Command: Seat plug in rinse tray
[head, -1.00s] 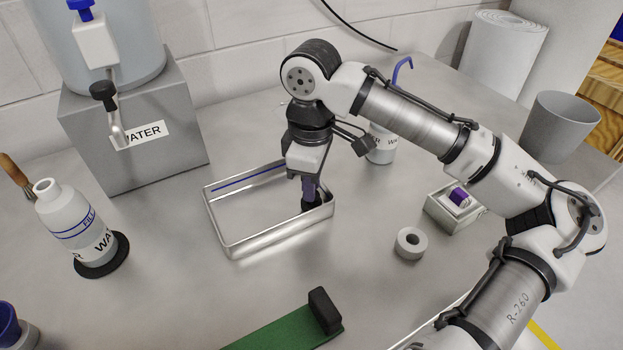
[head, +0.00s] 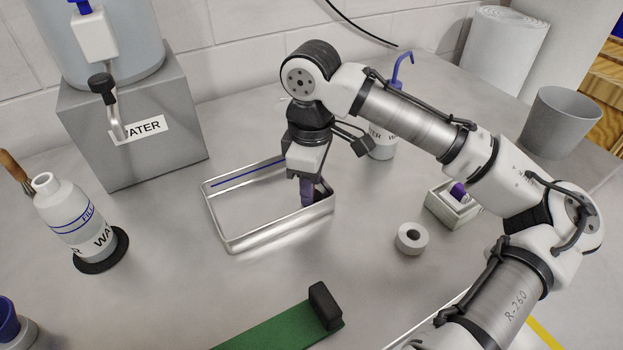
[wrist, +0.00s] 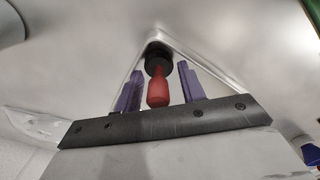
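The metal rinse tray (head: 285,233) sits on the bench, with a blue line along its back inner wall. The plug has a red handle and a black base; in the wrist view the red handle (wrist: 158,92) stands between my purple fingers and the black base (wrist: 157,62) is at the tray corner. In the head view only a dark part of the plug (head: 318,195) shows behind a finger. My gripper (head: 307,192) is down inside the tray's right end. In the wrist view my gripper (wrist: 160,80) is open, with a gap on each side of the handle.
A WATER tank stand (head: 165,160) stands behind left, with a wash bottle (head: 75,215) before it. A tape roll (head: 411,238), a small box (head: 440,210) and another bottle (head: 382,145) stand to the right. A green board (head: 270,332) lies in front.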

